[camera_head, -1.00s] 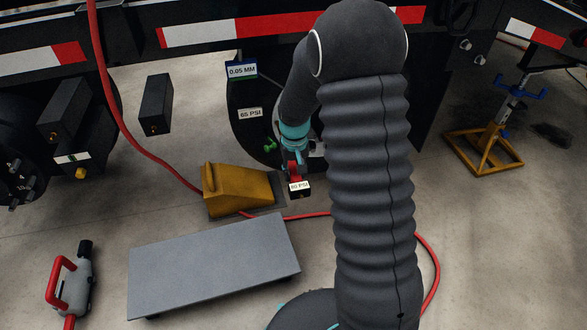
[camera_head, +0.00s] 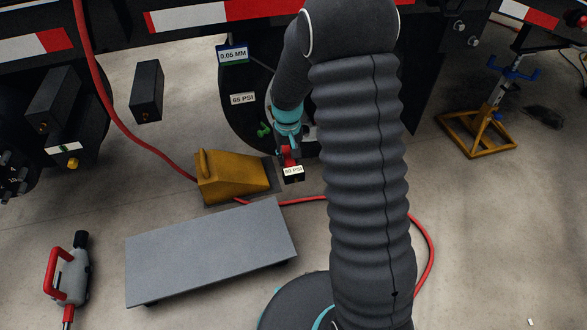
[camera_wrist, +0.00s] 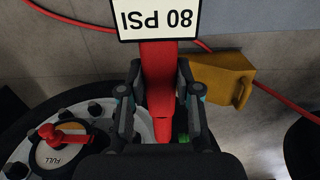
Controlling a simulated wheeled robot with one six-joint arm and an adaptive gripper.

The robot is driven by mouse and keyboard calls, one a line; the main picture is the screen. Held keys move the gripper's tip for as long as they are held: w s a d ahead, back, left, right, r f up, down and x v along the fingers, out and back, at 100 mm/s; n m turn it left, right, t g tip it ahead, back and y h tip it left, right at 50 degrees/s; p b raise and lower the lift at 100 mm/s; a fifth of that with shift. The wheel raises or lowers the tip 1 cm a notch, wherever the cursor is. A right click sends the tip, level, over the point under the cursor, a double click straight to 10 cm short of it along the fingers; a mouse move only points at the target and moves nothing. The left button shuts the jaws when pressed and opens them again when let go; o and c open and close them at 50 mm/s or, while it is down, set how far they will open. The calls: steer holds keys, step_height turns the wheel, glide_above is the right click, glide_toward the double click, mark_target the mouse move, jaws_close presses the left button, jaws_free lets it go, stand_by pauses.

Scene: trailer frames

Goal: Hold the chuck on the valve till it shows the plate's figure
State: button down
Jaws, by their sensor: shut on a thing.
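My gripper (camera_head: 287,148) is shut on the red chuck (camera_wrist: 160,70), in front of the lower part of the black wheel (camera_head: 243,130). The chuck's white readout (camera_head: 292,171) shows 80 PSI; the same figure is upside down in the wrist view (camera_wrist: 158,18). A white plate (camera_head: 243,99) on the wheel reads 65 PSI. A green part (camera_head: 263,130) sits on the wheel left of my gripper. The valve and the chuck's far end are hidden behind my gripper, so I cannot tell whether they touch.
A yellow wheel chock (camera_head: 232,178) stands left of the chuck, and a red hose (camera_head: 300,201) runs past it. A grey low platform (camera_head: 210,252) lies in front. A red-handled grey tool (camera_head: 70,275) stands far left. A dial (camera_wrist: 60,145) marked FULL shows on the hub.

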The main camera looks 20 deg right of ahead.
steer(key=shift+f+b, duration=0.1)
steer(key=shift+b, duration=0.2)
steer(key=b, duration=0.4)
steer(key=shift+w+f+b, duration=0.3)
steer(key=shift+f, duration=0.1)
steer(key=shift+b, duration=0.75)
steer(key=shift+r+b, duration=0.1)
steer(key=shift+b, duration=0.45)
steer(key=shift+r+b, duration=0.15)
steer(key=shift+b, duration=0.2)
steer(key=shift+r, duration=0.3)
steer(key=shift+w+p, duration=0.95)
steer(key=shift+w, duration=1.4)
